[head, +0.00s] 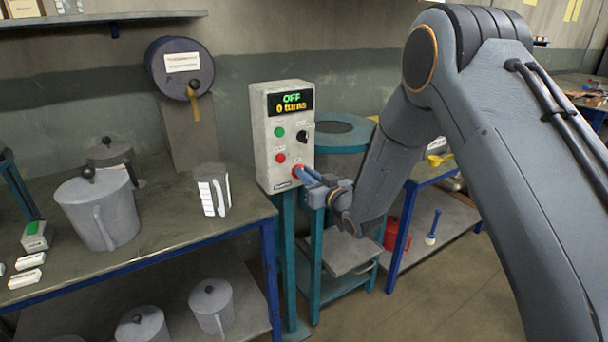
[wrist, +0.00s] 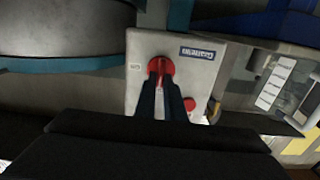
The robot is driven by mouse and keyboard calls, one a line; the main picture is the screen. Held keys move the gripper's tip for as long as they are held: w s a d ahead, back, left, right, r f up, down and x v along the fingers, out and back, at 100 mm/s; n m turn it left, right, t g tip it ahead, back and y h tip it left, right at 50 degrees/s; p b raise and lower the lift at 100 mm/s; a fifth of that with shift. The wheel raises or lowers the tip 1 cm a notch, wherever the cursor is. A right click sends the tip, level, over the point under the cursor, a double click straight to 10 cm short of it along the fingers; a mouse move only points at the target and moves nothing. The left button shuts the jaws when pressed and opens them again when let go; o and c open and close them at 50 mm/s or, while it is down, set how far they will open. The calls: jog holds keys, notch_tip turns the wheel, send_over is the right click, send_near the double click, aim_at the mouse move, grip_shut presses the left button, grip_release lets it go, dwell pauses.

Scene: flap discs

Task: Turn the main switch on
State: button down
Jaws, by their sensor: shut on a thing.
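The grey control box (head: 283,115) stands on a teal post, and its display (head: 291,102) reads "OFF" and "0 turns". The main switch (head: 297,170) is a red rotary knob at the box's lower right, partly hidden by my gripper in the head view. My gripper (head: 308,177) reaches it from the right. In the wrist view the red switch (wrist: 160,66) shows between the dark fingertips of my gripper (wrist: 160,80), which are shut on its handle. The handle points along the fingers in that view.
A smaller red button (head: 280,158), a green button (head: 279,132) and a black knob (head: 303,136) are on the same panel. A bench (head: 160,232) with grey lidded pots stands left. A teal stand with a round top (head: 350,147) is behind the box.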

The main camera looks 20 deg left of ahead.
jog(key=m, duration=0.6)
jog(key=f+m+b, duration=0.1)
jog(key=m, duration=0.5)
jog(key=w+d+m+b, duration=0.1)
jog(key=m, duration=0.4)
jog(key=shift+d+f+m, duration=0.1)
jog(key=shift+f+m, duration=0.1)
jog(key=shift+m, duration=0.2)
dwell(0.3)
